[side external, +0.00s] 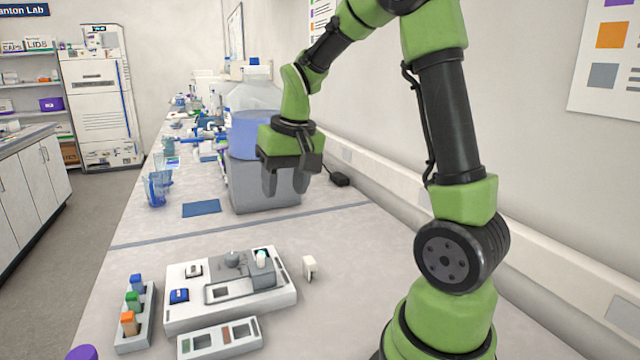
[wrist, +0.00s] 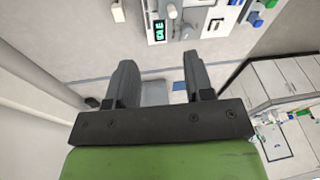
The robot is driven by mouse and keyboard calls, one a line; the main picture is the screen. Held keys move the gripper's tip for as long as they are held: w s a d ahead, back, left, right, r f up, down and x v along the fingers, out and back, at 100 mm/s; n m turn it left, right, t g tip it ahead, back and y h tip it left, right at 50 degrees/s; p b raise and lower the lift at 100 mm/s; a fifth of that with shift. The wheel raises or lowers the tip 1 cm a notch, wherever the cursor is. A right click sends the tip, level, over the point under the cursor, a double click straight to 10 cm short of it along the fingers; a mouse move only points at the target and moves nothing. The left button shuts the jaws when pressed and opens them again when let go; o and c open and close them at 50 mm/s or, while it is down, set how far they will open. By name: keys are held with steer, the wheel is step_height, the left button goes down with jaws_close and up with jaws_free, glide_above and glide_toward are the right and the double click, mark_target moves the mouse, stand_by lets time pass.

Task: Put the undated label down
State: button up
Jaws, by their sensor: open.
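My gripper (side external: 284,182) is open and raised in front of the grey box under the big bottle. In the wrist view my gripper (wrist: 160,66) has its two fingers wide apart with nothing between them. I cannot make out an undated label for certain. A low white tray (side external: 185,351) at the front has slots with small pale and reddish-brown pieces; any writing is too small to read. A white device (side external: 180,318) stands behind it, and its lit green display (wrist: 159,30) shows in the wrist view.
A small white block (side external: 309,268) stands right of the device. A rack (side external: 124,343) with blue, green and orange-capped vials is at left. A blue mat (side external: 201,208) lies near the grey box (side external: 255,190). Blue beakers (side external: 155,189) stand farther left. Bench between mat and device is clear.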

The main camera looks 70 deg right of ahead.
steer(key=s+a+r+n+t+y, duration=0.2)
steer(key=s+a+r, duration=0.5)
steer(key=s+a, duration=0.5)
steer(key=a+n+t, duration=0.1)
steer(key=a+t, duration=0.1)
steer(key=shift+s+a+t, duration=0.2)
steer(key=shift+a+t, duration=0.05)
steer(key=shift+t, duration=0.15)
steer(key=shift+r, duration=0.1)
